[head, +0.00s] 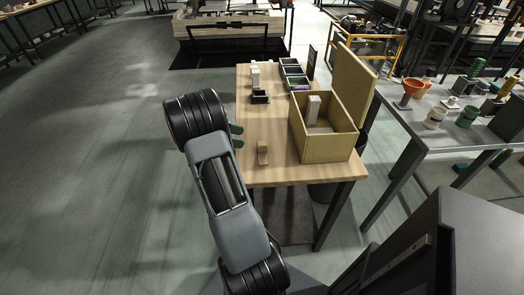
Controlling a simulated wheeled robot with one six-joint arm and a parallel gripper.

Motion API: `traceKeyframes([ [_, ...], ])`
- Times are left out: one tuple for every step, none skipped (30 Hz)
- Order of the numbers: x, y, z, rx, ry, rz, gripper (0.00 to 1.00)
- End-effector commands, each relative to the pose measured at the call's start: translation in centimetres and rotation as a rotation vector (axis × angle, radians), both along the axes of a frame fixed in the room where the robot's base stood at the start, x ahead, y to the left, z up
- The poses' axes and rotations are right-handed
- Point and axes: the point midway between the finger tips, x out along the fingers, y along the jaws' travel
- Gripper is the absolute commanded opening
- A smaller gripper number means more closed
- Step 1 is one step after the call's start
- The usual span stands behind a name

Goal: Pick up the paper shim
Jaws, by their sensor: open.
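My gripper (238,136) is at the left edge of the wooden table (277,172), its two dark green fingertips apart with nothing visible between them. My arm hides the rest of it. I cannot pick out a paper shim for certain at this size. A small tan block-like piece (262,154) stands on the table to the right of and nearer than the fingertips, apart from them. An open tan box (329,148) stands on the right of the table with a pale upright block (312,109) inside.
Small dark items (260,96), a pale block (255,77) and black bins (293,73) occupy the table's far part. A second table (425,139) with cups and a funnel is to the right. Open floor lies left.

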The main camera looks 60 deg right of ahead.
Motion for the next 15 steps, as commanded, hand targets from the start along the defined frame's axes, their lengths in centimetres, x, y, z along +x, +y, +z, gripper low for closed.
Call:
traceKeyframes([
  [-0.8, -0.5, -0.4, 0.001, 0.001, -0.004, 0.62],
  [-1.1, -0.7, -0.6, 0.001, -0.001, -0.003, 0.62],
  [-1.6, -1.0, -0.8, 0.001, 0.000, -0.002, 0.62],
  [-1.9, -1.2, -0.9, 0.001, 0.000, -0.002, 0.62],
  [-2.1, -1.4, -1.1, 0.001, 0.000, -0.002, 0.62],
  [-2.4, -1.7, -1.2, 0.001, -0.001, -0.001, 0.62],
  [-2.6, -1.8, -1.3, 0.001, -0.001, -0.001, 0.62],
  [-2.8, -1.9, -1.4, 0.001, -0.001, -0.001, 0.62],
  [-3.0, -2.0, -1.5, 0.001, -0.001, -0.001, 0.62],
  [-3.1, -2.1, -1.6, 0.001, -0.001, -0.001, 0.62],
  [-3.1, -2.1, -1.6, 0.001, -0.002, 0.000, 0.62],
  [-3.2, -2.2, -1.6, 0.001, -0.002, 0.000, 0.62],
  [-3.2, -2.2, -1.7, 0.001, -0.002, 0.000, 0.62],
  [-3.3, -2.2, -1.7, 0.001, -0.002, 0.001, 0.62],
  [-3.4, -2.3, -1.8, 0.000, -0.002, 0.001, 0.62],
])
